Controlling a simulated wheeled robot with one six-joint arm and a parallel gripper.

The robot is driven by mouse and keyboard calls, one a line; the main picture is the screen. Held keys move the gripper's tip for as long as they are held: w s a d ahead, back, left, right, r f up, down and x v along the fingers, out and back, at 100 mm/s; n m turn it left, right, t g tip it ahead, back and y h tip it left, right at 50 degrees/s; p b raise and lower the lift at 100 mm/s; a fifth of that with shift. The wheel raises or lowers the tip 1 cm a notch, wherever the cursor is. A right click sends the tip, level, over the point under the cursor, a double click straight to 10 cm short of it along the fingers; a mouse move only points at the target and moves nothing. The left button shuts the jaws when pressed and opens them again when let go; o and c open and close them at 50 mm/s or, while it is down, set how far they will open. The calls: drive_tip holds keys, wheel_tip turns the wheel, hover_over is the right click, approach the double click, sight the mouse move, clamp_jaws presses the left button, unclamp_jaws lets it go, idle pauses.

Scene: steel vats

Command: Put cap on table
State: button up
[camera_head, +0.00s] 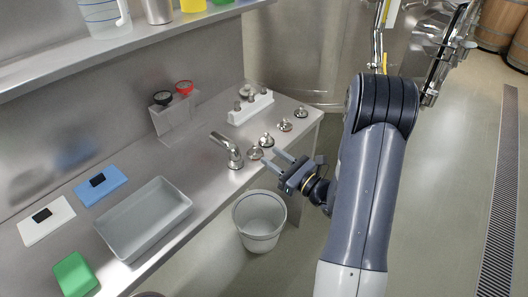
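Several small round steel caps sit on the steel table (205,190) near its right end: one by the front edge (254,153), one just behind it (267,140), one farther back (285,125) and one near the far corner (301,112). My gripper (270,158) is at the table's front edge, pointing left, its two fingers apart. Its tips are close to the nearest cap; I cannot tell whether they touch it. I see nothing held between the fingers. A white rack (238,117) holding small metal fittings stands behind the caps.
A grey tray (118,240), a blue pad (100,194), a white pad (60,226) and a green block (75,274) lie left. A bucket (258,238) stands below the table edge. A shelf (130,42) overhangs.

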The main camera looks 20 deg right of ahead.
drive_tip(key=v, duration=0.6)
drive_tip(key=shift+s, duration=0.3)
